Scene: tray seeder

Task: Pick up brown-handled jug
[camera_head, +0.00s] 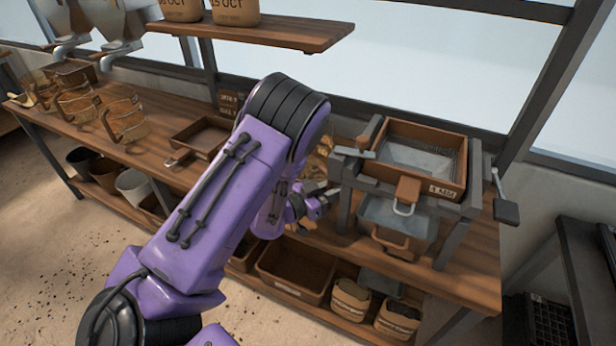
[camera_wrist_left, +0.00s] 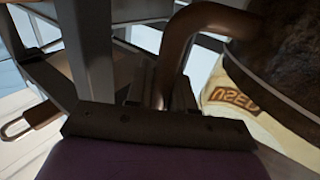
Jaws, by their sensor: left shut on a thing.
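My left gripper (camera_head: 324,200) is in the middle of the head view, beside the sieve stand, with its arm across the bench. In the left wrist view its fingers (camera_wrist_left: 162,95) are shut on the curved brown handle (camera_wrist_left: 184,42) of a jug. The jug's body (camera_wrist_left: 275,45), dark and with a pale band, fills the upper right of that view. In the head view the arm mostly hides this jug; a tan, glassy part (camera_head: 322,146) shows behind the wrist. I cannot tell whether it touches the bench. My right gripper is not in view.
The sieve stand (camera_head: 447,232) with a brown-framed tray (camera_head: 455,178) stands close right of the gripper. More brown-handled jugs (camera_head: 127,121) stand at the bench's left. A shallow wooden tray (camera_head: 183,137) lies left of the arm. A shelf (camera_head: 285,32) hangs above the bench (camera_head: 470,270).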

